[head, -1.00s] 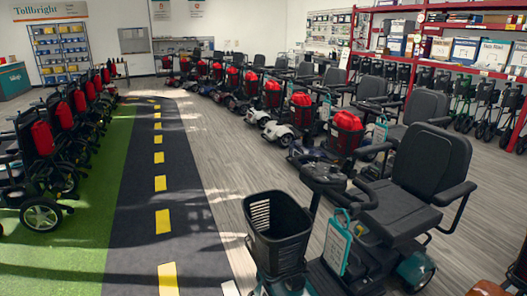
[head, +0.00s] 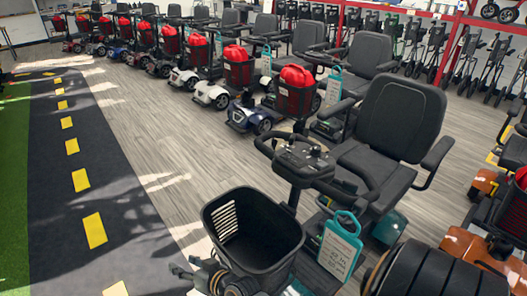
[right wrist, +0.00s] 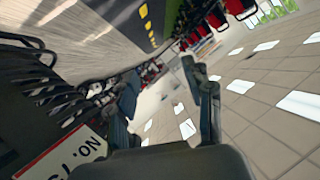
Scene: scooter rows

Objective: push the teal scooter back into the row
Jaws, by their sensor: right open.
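The teal scooter stands in the near centre-right of the head view, with a teal rear cover (head: 389,228), a black seat (head: 400,118) and handlebars (head: 303,160). A teal tag (head: 341,245) hangs below the bars. Its black front basket (head: 252,240) faces the aisle, and most of the base is hidden. My right gripper (head: 188,272) is at the bottom, beside the basket's front-left side; I cannot tell whether it touches. In the right wrist view its fingers (right wrist: 160,72) are apart with nothing between them. A black slotted surface (right wrist: 45,90), probably the basket, is at left. My left gripper is out of view.
A row of scooters with red bags (head: 297,88) runs back to the upper left. An orange scooter (head: 484,187) stands close at right. Folded walkers (head: 470,68) stand along the back. The dark lane (head: 70,200) with yellow dashes is clear at left.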

